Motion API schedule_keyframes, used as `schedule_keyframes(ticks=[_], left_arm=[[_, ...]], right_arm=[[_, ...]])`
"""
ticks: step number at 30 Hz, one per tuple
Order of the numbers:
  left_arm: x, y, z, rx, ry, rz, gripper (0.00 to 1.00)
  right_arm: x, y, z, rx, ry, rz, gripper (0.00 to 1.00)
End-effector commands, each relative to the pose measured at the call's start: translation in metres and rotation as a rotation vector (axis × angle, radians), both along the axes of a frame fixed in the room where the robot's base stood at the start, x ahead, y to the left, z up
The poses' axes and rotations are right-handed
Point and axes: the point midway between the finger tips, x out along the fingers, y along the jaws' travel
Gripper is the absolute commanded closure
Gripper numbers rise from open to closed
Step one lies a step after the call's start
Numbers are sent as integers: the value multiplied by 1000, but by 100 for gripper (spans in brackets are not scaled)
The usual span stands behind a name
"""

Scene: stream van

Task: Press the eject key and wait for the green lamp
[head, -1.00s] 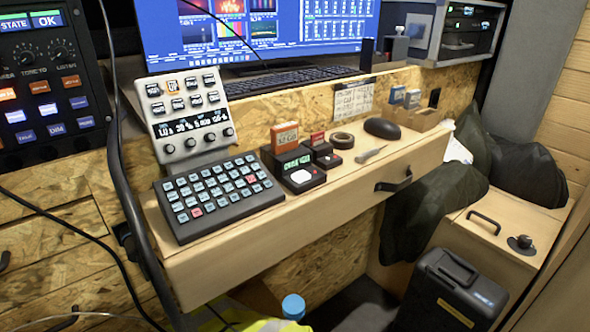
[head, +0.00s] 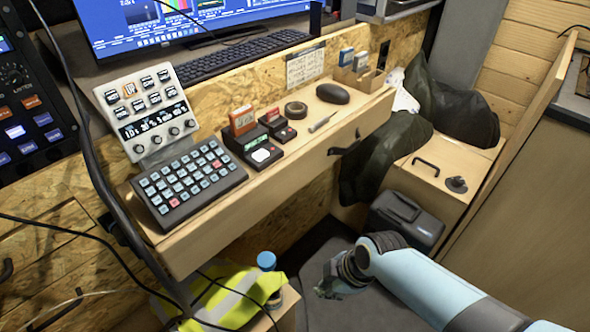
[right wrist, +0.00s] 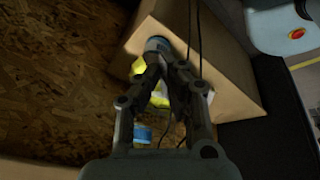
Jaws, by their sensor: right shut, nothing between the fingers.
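A black card reader (head: 257,149) stands on the wooden desk ledge in the head view, with an orange-and-white card (head: 242,120) upright at its back. Its front has a large white key (head: 261,155) and a small display glowing green. I cannot read which key is marked eject, and no separate lamp can be made out. A smaller black reader (head: 278,127) with a red card stands to its right. My right gripper (head: 326,288) is low over the floor, below the ledge and well apart from the readers. In the right wrist view its fingers (right wrist: 163,66) are together and empty.
A keypad (head: 188,183) and a tilted control panel (head: 147,112) stand left of the readers. Tape (head: 296,110) and a mouse (head: 333,93) lie to their right. A yellow vest (head: 226,295) and blue-capped bottle (head: 267,261) are below the ledge, near my right gripper.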

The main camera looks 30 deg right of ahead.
Motion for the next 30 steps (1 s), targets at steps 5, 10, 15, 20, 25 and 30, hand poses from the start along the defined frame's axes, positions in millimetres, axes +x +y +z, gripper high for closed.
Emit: schedule_keyframes(ticks=[5,10,15,20,25,30], left_arm=[[4,0,44,0,-6,1,60],[5,0,77,0,-8,0,60],[6,0,107,0,-9,0,60],[6,0,130,0,-9,0,60],[6,0,142,0,-9,0,60],[6,0,141,0,-9,0,60]], right_arm=[[71,21,106,31,-139,113,100],[124,37,195,53,-261,182,100],[167,49,279,75,-366,200,100],[195,54,336,80,-437,199,100],[209,55,363,81,-465,201,100],[211,55,364,80,-468,201,100]])
